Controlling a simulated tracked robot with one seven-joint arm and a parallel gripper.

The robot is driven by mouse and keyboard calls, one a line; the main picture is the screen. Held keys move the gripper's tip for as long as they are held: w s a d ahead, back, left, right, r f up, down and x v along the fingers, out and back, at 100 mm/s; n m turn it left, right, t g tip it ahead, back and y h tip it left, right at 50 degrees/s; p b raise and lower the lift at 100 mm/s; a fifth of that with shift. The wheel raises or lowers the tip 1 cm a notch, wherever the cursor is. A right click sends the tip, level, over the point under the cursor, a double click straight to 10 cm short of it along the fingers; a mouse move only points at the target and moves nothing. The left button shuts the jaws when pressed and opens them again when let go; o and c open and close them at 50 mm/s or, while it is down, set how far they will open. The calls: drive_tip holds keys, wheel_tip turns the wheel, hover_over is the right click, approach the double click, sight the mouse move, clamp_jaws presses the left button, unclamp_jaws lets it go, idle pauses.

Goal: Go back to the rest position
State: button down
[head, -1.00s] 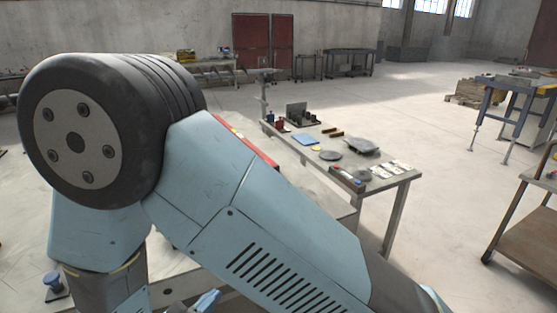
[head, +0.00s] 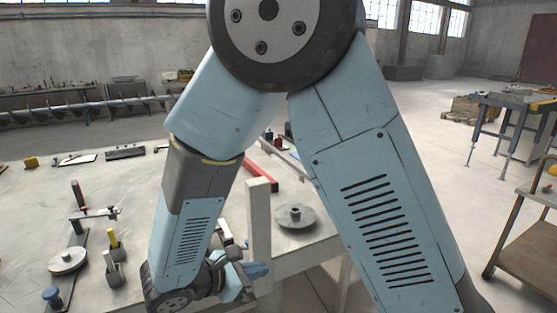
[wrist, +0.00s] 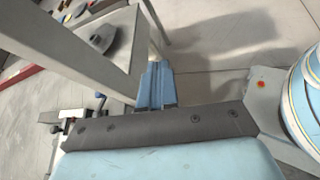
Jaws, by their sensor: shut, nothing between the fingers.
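My gripper (wrist: 155,87) shows in the wrist view as two blue fingers closed together, with nothing between them. It is beside the bench edge, with bare floor beyond its tips. In the head view my gripper (head: 257,270) is low, just right of my wrist, beside the near edge of the main bench (head: 40,205). My arm is folded, its elbow high at top centre and its forearm hanging down to the left. A grey disc with a hub (head: 295,215) lies on the bench past a pale upright post (head: 258,220).
A long auger (head: 80,105) runs across the back left. A blue-framed table (head: 510,100) and brown cart (head: 525,215) stand right. The floor between is clear.

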drive_tip(key=d+r+m+g+y, duration=0.25)
drive_tip(key=d+r+m, duration=0.35)
drive_tip(key=d, duration=0.3)
drive_tip(key=d+r+m+g+y, duration=0.2)
drive_tip(key=d+r+m+g, duration=0.3)
drive_tip(key=d, duration=0.4)
drive_tip(key=s+d+r+m+t+y, duration=0.5)
drive_tip(key=s+d+r+m, duration=0.1)
drive_tip(key=d+r+m, duration=0.4)
drive_tip(key=shift+d+r+m, duration=0.15)
drive_tip(key=shift+r+m, duration=0.35)
drive_tip(key=shift+m, duration=0.4)
drive_tip(key=shift+s+y, duration=0.1)
drive_tip(key=shift+y, duration=0.15)
